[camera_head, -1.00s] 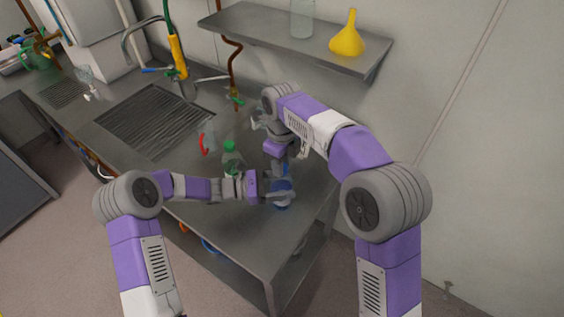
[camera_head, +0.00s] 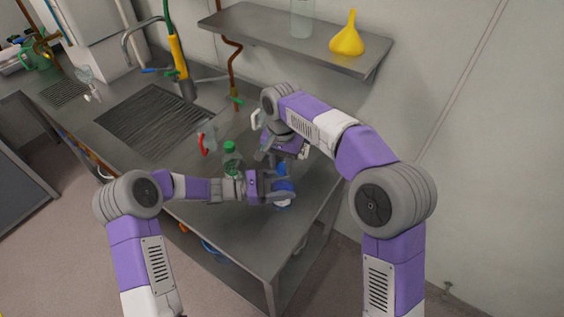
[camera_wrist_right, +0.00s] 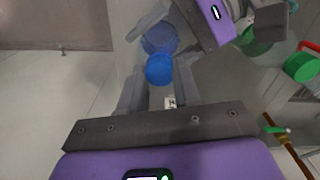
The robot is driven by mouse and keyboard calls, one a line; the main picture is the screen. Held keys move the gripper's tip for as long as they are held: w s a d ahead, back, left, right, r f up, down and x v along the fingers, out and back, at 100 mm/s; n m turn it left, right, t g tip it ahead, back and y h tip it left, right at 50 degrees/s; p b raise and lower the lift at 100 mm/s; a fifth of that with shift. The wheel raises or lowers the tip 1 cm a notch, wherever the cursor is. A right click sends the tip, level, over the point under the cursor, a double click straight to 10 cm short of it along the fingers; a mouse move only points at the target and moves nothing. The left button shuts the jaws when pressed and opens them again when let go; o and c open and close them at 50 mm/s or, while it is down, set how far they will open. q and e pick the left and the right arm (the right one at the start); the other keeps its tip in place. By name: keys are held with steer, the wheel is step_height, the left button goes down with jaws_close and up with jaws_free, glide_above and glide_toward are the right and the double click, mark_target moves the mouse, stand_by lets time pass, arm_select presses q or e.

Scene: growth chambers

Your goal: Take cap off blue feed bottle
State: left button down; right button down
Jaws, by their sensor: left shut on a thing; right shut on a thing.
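The blue feed bottle (camera_head: 284,190) stands upright near the right end of the steel bench. My left gripper (camera_head: 281,191) is shut around its body from the left. The blue cap (camera_wrist_right: 159,69) shows in the right wrist view between the fingers of my right gripper (camera_wrist_right: 158,78), which is shut on it. The bottle's translucent blue body (camera_wrist_right: 160,38) lies just beyond the cap in that view. In the head view the right gripper comes down from above the bottle, and its wrist partly hides its fingers. I cannot tell whether the cap is apart from the neck.
A bottle with a green cap (camera_head: 230,150) stands left of the blue bottle, close to my left forearm. A clear vessel with a red handle (camera_head: 207,137) stands behind it. A shelf (camera_head: 290,45) with a yellow funnel (camera_head: 347,38) hangs above the bench. The bench front is clear.

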steer(key=n, duration=0.9)
steer(key=shift+n, duration=0.4)
steer(key=n, duration=0.3)
steer(key=shift+n, duration=0.4)
steer(key=n, duration=0.7)
steer(key=shift+n, duration=0.3)
steer(key=n, duration=0.7)
steer(key=shift+n, duration=0.4)
steer(key=n, duration=0.4)
